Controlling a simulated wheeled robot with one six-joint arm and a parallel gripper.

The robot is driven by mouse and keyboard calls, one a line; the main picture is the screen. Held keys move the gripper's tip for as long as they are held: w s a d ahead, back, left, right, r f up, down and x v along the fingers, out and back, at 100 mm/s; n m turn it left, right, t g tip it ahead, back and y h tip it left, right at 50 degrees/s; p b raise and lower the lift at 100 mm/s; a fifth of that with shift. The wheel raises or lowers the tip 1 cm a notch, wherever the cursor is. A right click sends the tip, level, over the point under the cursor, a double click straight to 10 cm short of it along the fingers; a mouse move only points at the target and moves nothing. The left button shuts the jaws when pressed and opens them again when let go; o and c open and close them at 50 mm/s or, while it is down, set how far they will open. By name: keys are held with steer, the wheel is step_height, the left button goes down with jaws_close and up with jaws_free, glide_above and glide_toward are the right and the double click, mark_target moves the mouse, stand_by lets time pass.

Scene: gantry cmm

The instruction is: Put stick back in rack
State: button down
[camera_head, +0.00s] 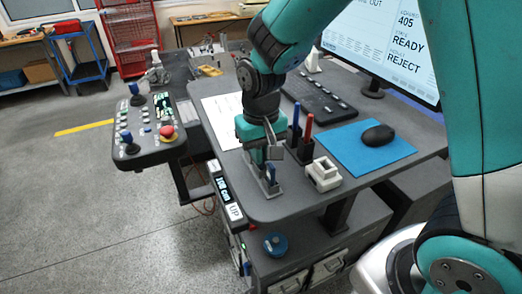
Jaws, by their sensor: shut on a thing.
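My gripper (267,157) points down above a small grey rack (266,190) near the front edge of the desk. It is shut on a small blue stick (271,173), which shows just below the fingers. The stick looks upright at the rack. I cannot tell from this view whether its lower end sits inside a slot or is in front of or above it. The fingers and wrist hide the stick's upper part.
A pen holder (300,150) with blue and red pens stands close to the right of my gripper. A white block-shaped part (323,174), a blue mat (362,160) with a black mouse (378,136), a keyboard (318,98) and white paper (223,118) surround it. A control panel (150,125) stands left.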

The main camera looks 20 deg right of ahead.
steer(key=shift+f, duration=0.1)
steer(key=c, duration=1.1)
jaws_free()
step_height(320, 180, up, 18)
steer(key=f+b, duration=0.1)
steer(key=b, duration=0.2)
steer(key=s+a+f+n+y+b, duration=0.1)
steer(key=s+f+n, duration=0.1)
steer(key=s, duration=0.4)
steer(key=s+a+f+n+y+b, duration=0.1)
steer(key=s+a+f+n, duration=0.1)
steer(key=s+f, duration=0.2)
steer(key=s+a+f+n+y, duration=0.1)
steer(key=s+f+n+y, duration=0.1)
steer(key=s, duration=0.6)
steer(key=shift+s+a+f+n+b, duration=0.1)
steer(key=shift+a+f+n+b, duration=0.15)
steer(key=shift+f, duration=0.25)
steer(key=shift+s+a+f+n+b, duration=0.1)
steer(key=shift+f+n+b, duration=0.05)
steer(key=shift+f+n, duration=0.3)
